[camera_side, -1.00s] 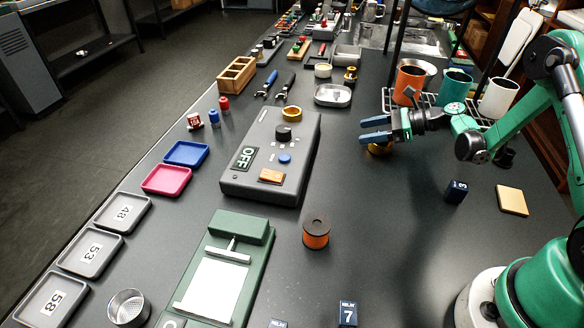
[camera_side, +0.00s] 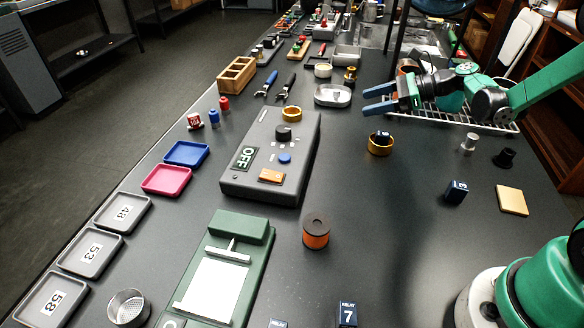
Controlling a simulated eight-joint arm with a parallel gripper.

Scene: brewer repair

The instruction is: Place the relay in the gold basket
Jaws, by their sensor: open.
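A gold basket (camera_side: 379,150) stands on the dark bench right of the grey control box. A small dark blue relay (camera_side: 383,136) with a white mark sits inside it, its top showing above the rim. My gripper (camera_side: 378,99) is above and behind the basket in the picture, fingers pointing left. It is open, with nothing between the fingers, and apart from the relay. Another dark relay (camera_side: 456,191) marked 3 stands to the right. A relay (camera_side: 347,314) marked 7 stands at the front edge, with one more partly cut off beside it.
An orange-black spool (camera_side: 316,232) stands in front. A wire rack (camera_side: 455,115) with cups is partly hidden behind my arm. A tan block (camera_side: 512,200) lies right. Bench around the basket is clear.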

